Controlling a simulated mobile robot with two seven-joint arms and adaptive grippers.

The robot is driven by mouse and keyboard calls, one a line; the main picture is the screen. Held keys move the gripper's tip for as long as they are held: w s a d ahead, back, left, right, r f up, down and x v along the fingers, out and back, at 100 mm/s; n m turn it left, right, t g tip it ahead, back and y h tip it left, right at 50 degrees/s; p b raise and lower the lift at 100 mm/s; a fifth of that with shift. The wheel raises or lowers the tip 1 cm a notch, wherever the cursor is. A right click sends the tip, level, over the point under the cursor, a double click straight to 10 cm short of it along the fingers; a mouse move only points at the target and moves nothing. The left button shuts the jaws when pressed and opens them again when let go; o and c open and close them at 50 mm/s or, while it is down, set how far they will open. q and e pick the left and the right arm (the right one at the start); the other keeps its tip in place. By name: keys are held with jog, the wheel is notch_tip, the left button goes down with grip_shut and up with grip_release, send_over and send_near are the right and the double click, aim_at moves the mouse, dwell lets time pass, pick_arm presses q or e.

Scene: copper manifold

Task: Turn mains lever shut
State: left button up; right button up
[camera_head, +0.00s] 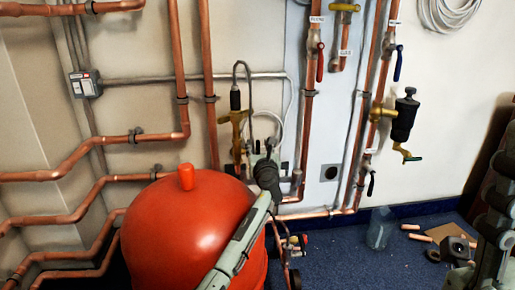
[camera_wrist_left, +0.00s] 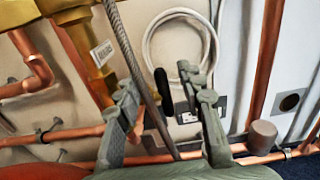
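A brass valve body (camera_head: 237,120) stands on the wall pipework left of my left gripper (camera_head: 268,172) in the head view. In the left wrist view, brass fittings (camera_wrist_left: 98,75) carry a small white label (camera_wrist_left: 103,53), too small to read surely. A dark lever-like handle (camera_wrist_left: 163,90) shows between the spread fingers of my left gripper (camera_wrist_left: 165,95), apparently beyond the tips. The fingers are open, with no grip on it visible. I cannot tell for certain that this handle is the mains lever. My right arm shows at the right edge; its gripper is not visible.
A large red tank (camera_head: 185,230) stands in front of the wall, under my left arm. Copper pipes cross the wall. A red lever (camera_head: 320,62) and a blue lever (camera_head: 398,63) sit upper right. A grey braided hose (camera_wrist_left: 130,55) passes near the left finger.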

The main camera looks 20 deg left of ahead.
pick_arm(q)
jog(key=shift+x, duration=0.95)
jog(key=shift+c, duration=0.6)
grip_shut()
